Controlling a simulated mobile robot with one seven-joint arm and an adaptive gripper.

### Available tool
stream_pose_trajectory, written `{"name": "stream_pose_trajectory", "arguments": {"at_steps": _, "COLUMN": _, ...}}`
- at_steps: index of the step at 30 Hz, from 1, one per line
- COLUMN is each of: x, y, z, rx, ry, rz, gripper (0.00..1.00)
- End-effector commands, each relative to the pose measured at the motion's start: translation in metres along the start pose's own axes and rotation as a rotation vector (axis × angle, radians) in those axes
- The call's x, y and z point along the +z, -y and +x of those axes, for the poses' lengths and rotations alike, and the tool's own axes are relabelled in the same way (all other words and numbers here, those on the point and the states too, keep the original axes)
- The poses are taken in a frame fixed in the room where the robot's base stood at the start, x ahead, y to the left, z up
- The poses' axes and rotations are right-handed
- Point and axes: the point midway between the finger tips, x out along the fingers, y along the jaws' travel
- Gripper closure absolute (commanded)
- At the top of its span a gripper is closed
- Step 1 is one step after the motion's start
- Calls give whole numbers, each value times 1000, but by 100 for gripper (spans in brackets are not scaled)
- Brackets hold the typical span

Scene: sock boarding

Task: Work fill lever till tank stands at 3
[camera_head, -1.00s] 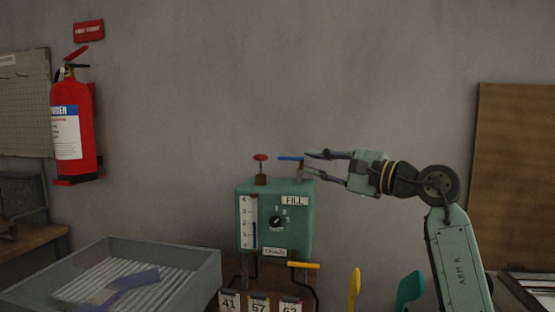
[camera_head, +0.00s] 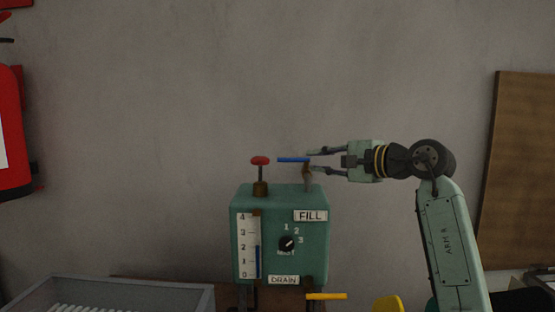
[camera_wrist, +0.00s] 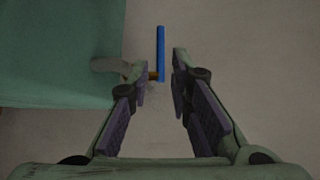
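The green tank box (camera_head: 282,205) stands upright in the head view. Its fill lever (camera_head: 293,159) is a blue bar on a post at the top right, above the FILL label (camera_head: 310,216), and lies roughly level. My gripper (camera_head: 311,161) is open at the lever's right end, one finger above and one below that height. In the wrist view the blue lever (camera_wrist: 161,52) shows between and beyond the fingertips; contact cannot be told.
A red knob (camera_head: 260,161) stands on the box's top left. A black dial (camera_head: 287,243) sits on its face. A yellow-orange lever (camera_head: 326,296) is at the lower right by the DRAIN label (camera_head: 284,280). A grey tray (camera_head: 130,290) is at lower left.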

Motion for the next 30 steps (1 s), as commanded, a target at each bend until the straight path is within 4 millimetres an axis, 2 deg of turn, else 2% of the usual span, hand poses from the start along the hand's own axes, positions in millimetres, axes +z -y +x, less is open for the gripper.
{"name": "stream_pose_trajectory", "arguments": {"at_steps": 5, "x": 1, "y": 2, "z": 17, "rx": 0, "ry": 3, "rz": 1, "gripper": 81}}
{"name": "stream_pose_trajectory", "arguments": {"at_steps": 12, "x": 2, "y": 3, "z": 62, "rx": 0, "ry": 4, "rz": 3, "gripper": 81}}
{"name": "stream_pose_trajectory", "arguments": {"at_steps": 18, "x": 1, "y": 2, "z": 93, "rx": -1, "ry": 4, "rz": 3, "gripper": 81}}
{"name": "stream_pose_trajectory", "arguments": {"at_steps": 24, "x": 0, "y": 0, "z": 106, "rx": -1, "ry": 2, "rz": 3, "gripper": 81}}
{"name": "stream_pose_trajectory", "arguments": {"at_steps": 30, "x": 0, "y": 0, "z": 108, "rx": -1, "ry": 1, "rz": 2, "gripper": 81}}
